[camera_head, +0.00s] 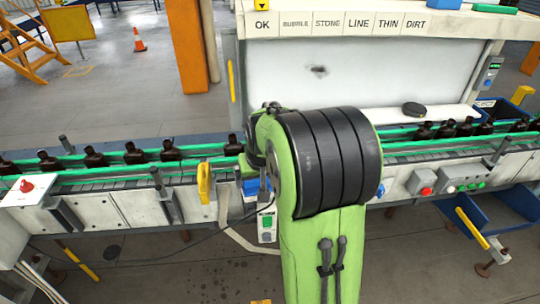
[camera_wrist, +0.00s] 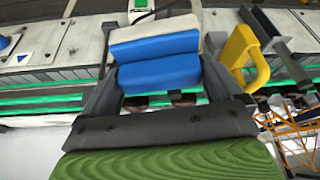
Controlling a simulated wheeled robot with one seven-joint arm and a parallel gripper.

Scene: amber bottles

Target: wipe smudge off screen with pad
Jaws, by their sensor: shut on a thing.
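The screen (camera_head: 280,85) is a pale upright panel behind the conveyor in the head view. A small dark smudge (camera_head: 318,70) shows on its upper middle part. In the wrist view my gripper (camera_wrist: 157,62) is shut on a blue pad (camera_wrist: 158,72) with a beige strip along its far edge. The grey fingers lie along the pad's left and right sides. In the head view my arm hides most of the gripper; a bit of blue shows beside the arm, low in front of the conveyor and well below the screen.
Amber bottles (camera_head: 95,157) stand in a row on the green-railed conveyor (camera_head: 120,172). A yellow handle (camera_head: 204,183) stands out from the conveyor front. A blue bin (camera_head: 490,215) is at right.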

